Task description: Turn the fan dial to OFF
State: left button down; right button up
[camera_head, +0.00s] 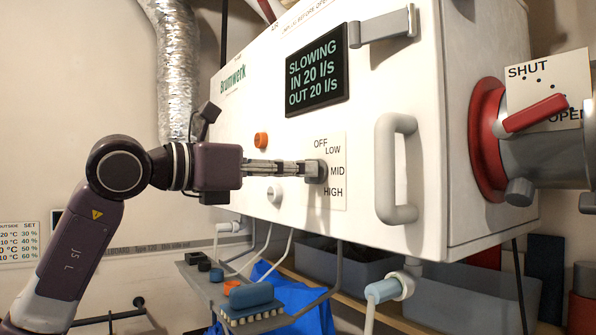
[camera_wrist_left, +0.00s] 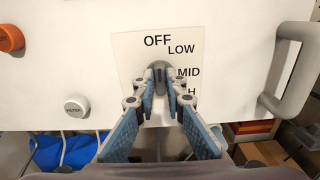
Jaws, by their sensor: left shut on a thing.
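The fan dial (camera_head: 322,170) is a grey knob on a white label plate (camera_head: 337,192) marked OFF, LOW, MID and HIGH, on the front of the white Brumwerk unit. In the left wrist view the dial (camera_wrist_left: 158,73) shows between the fingertips, below the word OFF, its grip bar close to upright. My left gripper (camera_head: 306,170) reaches in from the left and is shut on the dial; its fingers also show in the left wrist view (camera_wrist_left: 158,88). The fingers hide part of the dial and of HIGH. The display (camera_head: 316,78) reads SLOWING, IN 20 l/s, OUT 20 l/s. My right gripper is not in view.
An orange button (camera_head: 261,140) and a white FILTER button (camera_wrist_left: 76,106) sit left of the dial. A grey door handle (camera_head: 395,170) stands out at its right. A red valve lever (camera_head: 535,113) is far right. A shelf with a brush (camera_head: 252,296) hangs below.

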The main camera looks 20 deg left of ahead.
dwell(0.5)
pick_arm(q)
jog(key=c, duration=2)
grip_release()
jog(key=v, duration=1.2)
jog(key=shift+a, duration=0.1)
